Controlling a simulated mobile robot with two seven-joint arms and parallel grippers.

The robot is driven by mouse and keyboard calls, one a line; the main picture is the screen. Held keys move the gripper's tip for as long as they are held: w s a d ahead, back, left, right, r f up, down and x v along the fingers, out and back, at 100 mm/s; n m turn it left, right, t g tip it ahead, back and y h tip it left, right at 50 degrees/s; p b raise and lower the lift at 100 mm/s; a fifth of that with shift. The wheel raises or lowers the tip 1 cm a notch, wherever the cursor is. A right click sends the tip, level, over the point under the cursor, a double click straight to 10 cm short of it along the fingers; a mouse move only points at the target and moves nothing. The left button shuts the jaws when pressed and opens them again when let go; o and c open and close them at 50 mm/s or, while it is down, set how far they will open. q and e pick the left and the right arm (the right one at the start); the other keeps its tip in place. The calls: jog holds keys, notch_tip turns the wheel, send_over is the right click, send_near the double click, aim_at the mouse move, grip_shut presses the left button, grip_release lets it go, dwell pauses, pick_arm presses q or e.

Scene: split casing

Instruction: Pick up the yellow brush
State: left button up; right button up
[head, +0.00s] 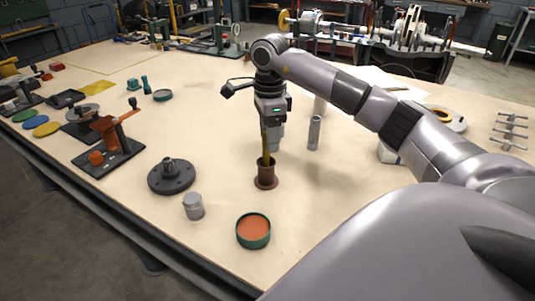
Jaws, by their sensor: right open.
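The yellow brush (265,142) shows as a thin upright yellow handle. Its lower end is hidden inside a brown copper-coloured cup (265,175) on the table. My right gripper (272,147) points down from above, with its fingers beside the upper part of the handle and above the cup's rim. It is open. I cannot tell whether the handle lies between the fingers or in front of them. My left gripper is not in view.
Near the cup are a grey cylinder (193,206), a dark flange (171,176), a green-rimmed orange dish (253,231) and a standing metal cylinder (314,133). A dark fixture with an orange part (107,135) stands left. The table (215,110) is clear left of my gripper.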

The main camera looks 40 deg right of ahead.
aim_at(266, 155)
jog(key=shift+w+a+f, duration=0.15)
jog(key=shift+f, duration=1.05)
jog(key=shift+w+a+f, duration=0.1)
jog(key=shift+w+f, duration=0.05)
jog(key=shift+f, duration=1)
grip_shut()
